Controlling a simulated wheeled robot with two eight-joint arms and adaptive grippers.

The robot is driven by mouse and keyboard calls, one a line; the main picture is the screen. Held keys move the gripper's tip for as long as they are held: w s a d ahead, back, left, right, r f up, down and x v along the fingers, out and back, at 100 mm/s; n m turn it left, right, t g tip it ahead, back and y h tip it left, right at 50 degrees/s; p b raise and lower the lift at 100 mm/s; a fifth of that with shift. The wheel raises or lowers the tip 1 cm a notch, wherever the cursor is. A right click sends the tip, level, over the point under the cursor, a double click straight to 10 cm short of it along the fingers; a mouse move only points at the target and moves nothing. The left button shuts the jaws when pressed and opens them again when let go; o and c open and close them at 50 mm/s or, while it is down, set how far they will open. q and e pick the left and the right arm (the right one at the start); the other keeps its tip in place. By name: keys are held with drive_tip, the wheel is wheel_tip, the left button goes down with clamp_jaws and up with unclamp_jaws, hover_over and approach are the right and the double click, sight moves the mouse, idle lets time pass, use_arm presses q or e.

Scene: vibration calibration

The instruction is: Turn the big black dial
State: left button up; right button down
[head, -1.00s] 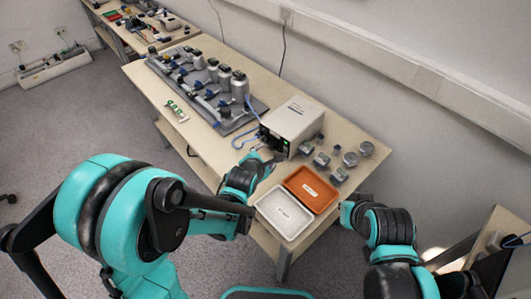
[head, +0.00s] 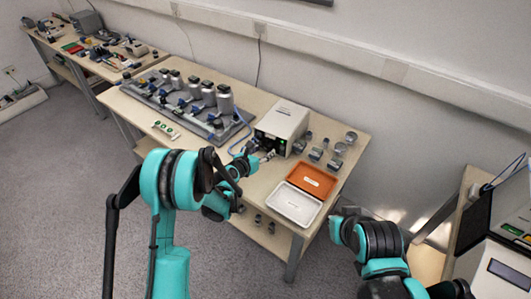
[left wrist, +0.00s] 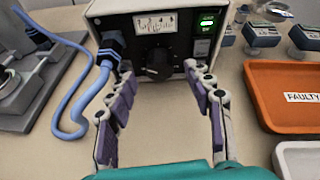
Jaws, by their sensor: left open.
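The big black dial (left wrist: 158,64) is on the front face of a white control box (head: 283,121), under a small meter window. In the left wrist view it sits between and beyond the two fingers of my left gripper (left wrist: 163,110), which is open and empty. A gap shows between the fingertips and the dial, with the fingertips close to the box front. In the head view my left gripper (head: 262,157) is in front of the box, and the dial is too small to make out. My right arm (head: 365,240) is at the lower right, its fingers not clearly visible.
A blue cable plugs into the box left of the dial. An orange tray (head: 312,179) marked FAULTY and a white tray (head: 295,204) lie right of my left gripper. Several small metal pieces stand behind the trays. A grey fixture (head: 185,108) fills the table's left part.

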use_arm(q)
drive_tip(key=shift+x, duration=1.2)
drive_tip(key=shift+c, duration=0.3)
drive_tip(key=c, duration=1.1)
drive_tip(key=m+t+y, duration=0.1)
drive_tip(key=m, duration=0.1)
drive_tip(key=m+t+y, duration=0.1)
drive_tip(key=m, duration=0.1)
drive_tip(key=shift+s+d+m+y, duration=0.15)
drive_tip(key=shift+d+m+y, duration=0.1)
drive_tip(key=shift+m+y, duration=0.05)
drive_tip(key=m+t+y, duration=0.1)
drive_tip(key=m+t, duration=0.1)
drive_tip(key=m, duration=0.2)
drive_tip(key=shift+f, duration=0.15)
drive_tip(key=shift+m+y, duration=0.3)
